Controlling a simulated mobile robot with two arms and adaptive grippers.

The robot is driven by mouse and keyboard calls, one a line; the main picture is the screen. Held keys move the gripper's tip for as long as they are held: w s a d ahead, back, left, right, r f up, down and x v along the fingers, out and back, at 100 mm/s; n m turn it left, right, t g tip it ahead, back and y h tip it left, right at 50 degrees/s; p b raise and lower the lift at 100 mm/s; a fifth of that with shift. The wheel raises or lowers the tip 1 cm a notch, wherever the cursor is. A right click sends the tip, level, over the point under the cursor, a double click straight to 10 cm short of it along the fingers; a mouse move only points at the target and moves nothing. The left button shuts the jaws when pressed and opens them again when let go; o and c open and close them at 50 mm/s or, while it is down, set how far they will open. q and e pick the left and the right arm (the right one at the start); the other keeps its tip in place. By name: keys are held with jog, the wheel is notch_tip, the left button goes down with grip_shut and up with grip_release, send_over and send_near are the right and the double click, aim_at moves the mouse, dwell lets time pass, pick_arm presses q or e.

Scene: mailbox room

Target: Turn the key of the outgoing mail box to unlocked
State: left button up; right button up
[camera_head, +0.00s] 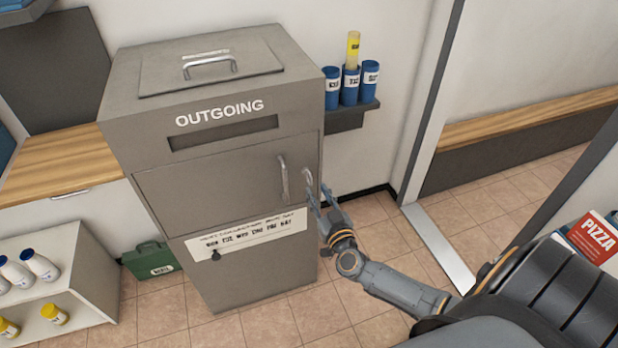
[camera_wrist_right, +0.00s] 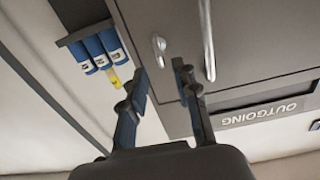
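The grey outgoing mail box (camera_head: 225,170) stands upright against the wall, with "OUTGOING" above its slot. Its front door carries a long vertical handle (camera_head: 283,178). To the right of it is a small silver key or lock piece (camera_head: 307,180), which shows more clearly in the right wrist view (camera_wrist_right: 160,45); its exact turn is hard to read. My right gripper (camera_head: 325,196) is open and empty just in front of the door's right edge. In the wrist view its fingertips (camera_wrist_right: 161,82) are spread near the key piece, apart from it. My left gripper is out of view.
A wall shelf (camera_head: 345,122) with blue canisters and a yellow tube is right of the box.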

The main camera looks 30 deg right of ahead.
aim_at(309, 176)
jog(key=b+x, duration=0.1)
jog(key=x, duration=0.6)
jog(key=shift+w+f, duration=0.1)
jog(key=shift+w, duration=0.2)
grip_shut()
